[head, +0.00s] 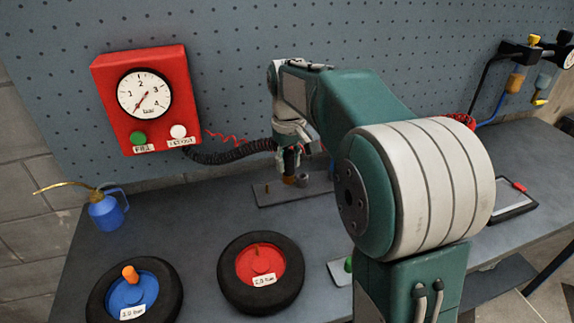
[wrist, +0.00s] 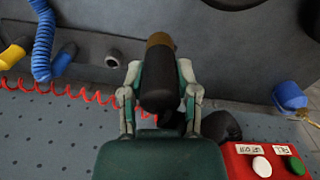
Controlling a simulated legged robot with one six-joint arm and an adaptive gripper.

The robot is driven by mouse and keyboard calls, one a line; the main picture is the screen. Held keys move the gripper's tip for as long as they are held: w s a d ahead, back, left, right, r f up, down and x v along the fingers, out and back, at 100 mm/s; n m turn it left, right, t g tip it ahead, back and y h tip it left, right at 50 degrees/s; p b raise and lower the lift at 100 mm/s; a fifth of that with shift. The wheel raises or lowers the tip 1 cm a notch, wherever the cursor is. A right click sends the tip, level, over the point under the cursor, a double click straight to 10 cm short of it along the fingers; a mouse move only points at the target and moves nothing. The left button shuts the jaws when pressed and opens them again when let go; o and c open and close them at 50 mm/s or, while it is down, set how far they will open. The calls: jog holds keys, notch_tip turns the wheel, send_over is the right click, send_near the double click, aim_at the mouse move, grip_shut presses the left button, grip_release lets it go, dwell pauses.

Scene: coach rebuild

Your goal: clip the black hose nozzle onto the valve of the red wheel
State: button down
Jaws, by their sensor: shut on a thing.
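My gripper (head: 290,165) is over the back of the bench. In the wrist view its two fingers are shut on the black nozzle (wrist: 159,82), which has a brass-coloured end pointing away from the palm. In the head view the nozzle is mostly hidden, with its brownish tip (head: 290,180) just over a grey holder plate (head: 268,200); I cannot tell whether they touch. The red wheel (head: 242,265), with a black tyre, lies flat nearer the front. Its thin valve (head: 257,249) stands up from the red hub, apart from my gripper.
A black ribbed hose (head: 225,157) runs from the red gauge box (head: 104,85) towards my gripper. A blue wheel (head: 118,294) with an orange cap lies front left. A blue oil can (head: 106,212) stands at left. My arm hides part of the bench's right side.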

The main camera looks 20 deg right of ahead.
jog(key=shift+r, duration=1.4)
